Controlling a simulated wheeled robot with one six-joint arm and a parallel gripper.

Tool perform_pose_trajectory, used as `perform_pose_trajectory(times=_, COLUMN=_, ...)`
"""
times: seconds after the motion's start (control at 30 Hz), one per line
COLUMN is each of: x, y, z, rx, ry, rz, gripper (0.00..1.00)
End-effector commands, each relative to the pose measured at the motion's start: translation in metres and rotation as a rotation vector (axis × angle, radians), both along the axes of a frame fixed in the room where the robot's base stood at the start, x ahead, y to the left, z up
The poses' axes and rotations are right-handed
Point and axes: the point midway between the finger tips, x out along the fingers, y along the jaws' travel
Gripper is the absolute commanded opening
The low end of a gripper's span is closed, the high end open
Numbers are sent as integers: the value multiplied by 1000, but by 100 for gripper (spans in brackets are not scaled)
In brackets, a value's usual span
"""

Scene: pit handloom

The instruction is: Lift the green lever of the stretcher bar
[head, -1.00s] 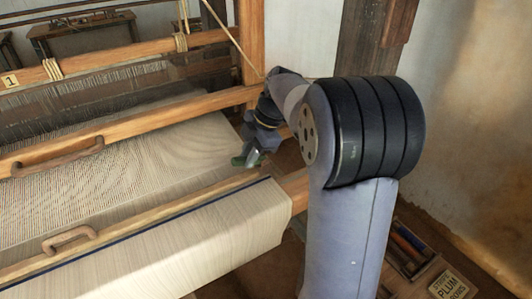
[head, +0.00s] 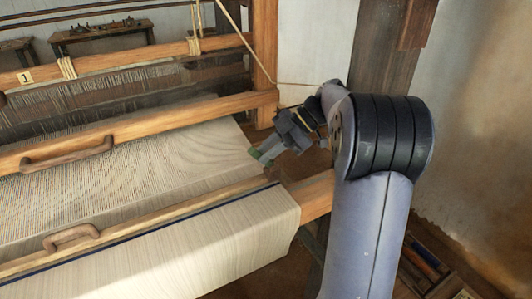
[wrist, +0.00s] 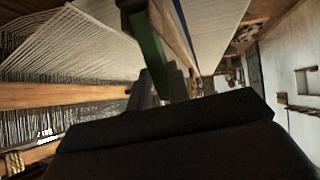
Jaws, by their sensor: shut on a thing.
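The green lever (wrist: 147,45) runs up the wrist view from between the jaws of my gripper (wrist: 166,85). My gripper is shut on it. In the head view the green lever (head: 255,153) shows only as a small green piece at the tips of my gripper (head: 270,153), over the right end of the cloth. A wooden bar (wrist: 172,35) lies close beside the lever in the wrist view. It looks like the wooden bar (head: 150,218) across the cloth in the head view; I cannot tell where the lever joins it. The dark gripper body hides the lower wrist view.
The beater beam (head: 180,120) with a curved handle (head: 67,153) crosses behind my gripper. A wooden loom post (head: 264,60) and a slanting cord stand close behind. A tool box (head: 425,262) is on the floor at right. Cream cloth (head: 200,248) covers the front roll.

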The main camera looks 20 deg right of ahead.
Motion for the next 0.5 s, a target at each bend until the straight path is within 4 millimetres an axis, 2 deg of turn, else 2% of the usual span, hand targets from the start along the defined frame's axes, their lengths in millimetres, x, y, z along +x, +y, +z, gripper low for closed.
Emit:
perform_pose_trajectory(times=0.33, x=0, y=0, z=0, rx=0, ry=1, rz=-1, gripper=0)
perform_pose_trajectory(times=0.37, x=0, y=0, z=0, rx=0, ry=1, rz=-1, gripper=20)
perform_pose_trajectory(times=0.5, x=0, y=0, z=0, rx=0, ry=1, rz=-1, gripper=32)
